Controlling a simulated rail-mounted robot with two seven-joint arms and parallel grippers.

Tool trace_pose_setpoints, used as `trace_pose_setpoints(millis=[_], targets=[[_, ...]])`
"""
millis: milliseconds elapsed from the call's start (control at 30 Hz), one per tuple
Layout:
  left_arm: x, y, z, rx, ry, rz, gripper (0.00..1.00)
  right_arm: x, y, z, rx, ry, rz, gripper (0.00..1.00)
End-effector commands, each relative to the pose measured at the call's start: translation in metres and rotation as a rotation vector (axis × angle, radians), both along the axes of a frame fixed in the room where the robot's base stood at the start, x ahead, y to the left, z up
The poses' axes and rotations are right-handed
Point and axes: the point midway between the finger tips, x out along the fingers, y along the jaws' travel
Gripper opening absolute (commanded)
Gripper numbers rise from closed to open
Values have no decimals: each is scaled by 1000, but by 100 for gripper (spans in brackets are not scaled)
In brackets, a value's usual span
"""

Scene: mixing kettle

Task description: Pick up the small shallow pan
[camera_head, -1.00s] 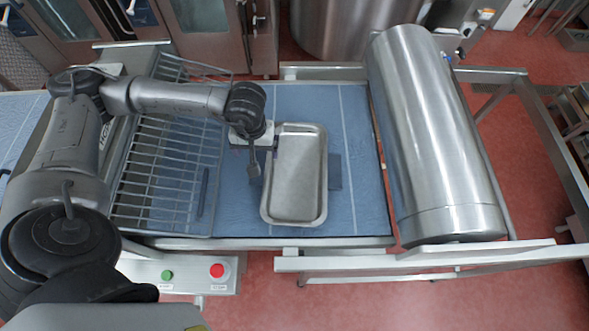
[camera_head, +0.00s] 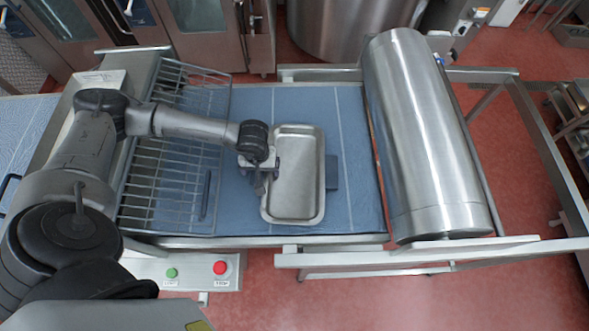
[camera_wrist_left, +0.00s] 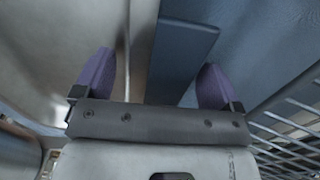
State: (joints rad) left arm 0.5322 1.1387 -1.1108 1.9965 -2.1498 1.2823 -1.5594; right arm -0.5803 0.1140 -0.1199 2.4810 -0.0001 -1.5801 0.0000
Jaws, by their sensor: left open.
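The small shallow pan (camera_head: 298,175) is a grey metal rectangular tray with a raised rim, lying flat on the blue surface. My left gripper (camera_head: 261,190) is at the pan's left long side, pointing down. In the left wrist view the pan (camera_wrist_left: 50,45) fills the left, and its rim runs between the two purple fingers of my left gripper (camera_wrist_left: 155,72). The fingers are apart, one on the pan side and one outside it. Whether either touches the rim cannot be told. My right gripper is not in view.
A dark blue pad (camera_head: 333,172) sticks out from under the pan. A wire rack (camera_head: 165,180) stands to the left, and a large steel cylinder (camera_head: 425,130) lies to the right. Red and green buttons (camera_head: 220,267) are on the front panel.

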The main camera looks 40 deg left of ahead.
Motion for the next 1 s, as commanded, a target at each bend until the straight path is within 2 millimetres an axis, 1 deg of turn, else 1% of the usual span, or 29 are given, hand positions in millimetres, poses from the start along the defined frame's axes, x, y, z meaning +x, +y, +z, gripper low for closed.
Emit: trace_pose_setpoints(millis=[267, 900, 967, 1000], targets=[[0, 0, -3, 1, 0, 0, 90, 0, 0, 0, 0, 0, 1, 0], [0, 0, -2, 1, 0, 0, 29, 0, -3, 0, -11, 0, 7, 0], [1, 0, -1, 1, -2, 0, 24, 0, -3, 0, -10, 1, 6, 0], [1, 0, -1, 1, -2, 0, 24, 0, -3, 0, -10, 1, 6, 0]])
